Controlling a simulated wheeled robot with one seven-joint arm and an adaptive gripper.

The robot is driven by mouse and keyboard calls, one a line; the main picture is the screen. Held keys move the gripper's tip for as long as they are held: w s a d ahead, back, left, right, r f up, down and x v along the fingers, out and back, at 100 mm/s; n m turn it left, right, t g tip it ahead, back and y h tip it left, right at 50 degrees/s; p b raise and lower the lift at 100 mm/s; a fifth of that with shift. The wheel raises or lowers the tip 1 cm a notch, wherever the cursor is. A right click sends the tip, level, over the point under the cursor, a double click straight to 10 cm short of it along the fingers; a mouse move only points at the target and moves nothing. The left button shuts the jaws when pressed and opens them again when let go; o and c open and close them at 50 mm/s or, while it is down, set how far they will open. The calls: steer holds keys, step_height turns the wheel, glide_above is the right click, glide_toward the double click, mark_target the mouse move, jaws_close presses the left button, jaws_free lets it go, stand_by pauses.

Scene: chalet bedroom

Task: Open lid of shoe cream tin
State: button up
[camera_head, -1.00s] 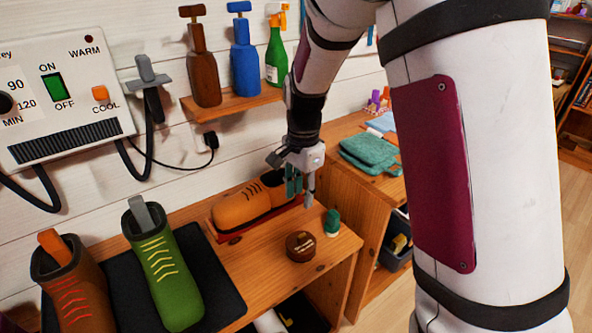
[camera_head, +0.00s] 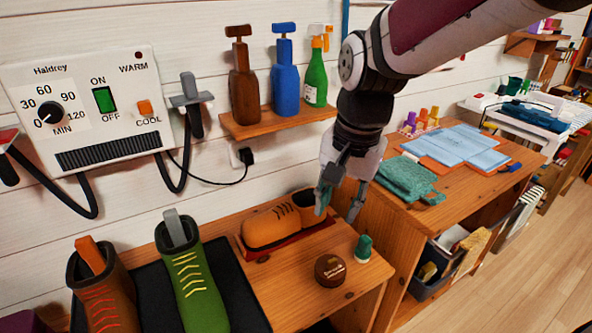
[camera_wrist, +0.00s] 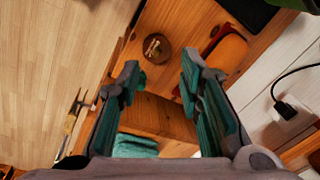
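The shoe cream tin (camera_head: 330,272) is a round, dark brown tin with lettering on its lid. It sits flat on the wooden bench (camera_head: 285,290), near the right end, and its lid looks shut. In the wrist view the tin (camera_wrist: 157,47) shows just beyond the gap between the fingertips. My gripper (camera_head: 338,207) is open and empty. It is above and behind the tin in the head view, clear of it, close to the toe-to-heel line of an orange shoe.
The orange shoe (camera_head: 270,228) lies behind the tin on a red base. A small green-topped item (camera_head: 363,248) stands just right of the tin. Green and brown boots (camera_head: 190,280) stand left on a black mat. Folded teal cloth (camera_head: 405,178) lies on the right table.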

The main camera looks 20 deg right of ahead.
steer(key=shift+s+a+r+n, duration=0.2)
steer(key=shift+s+r+n, duration=0.2)
steer(key=shift+s+r, duration=0.2)
steer(key=shift+f, duration=0.1)
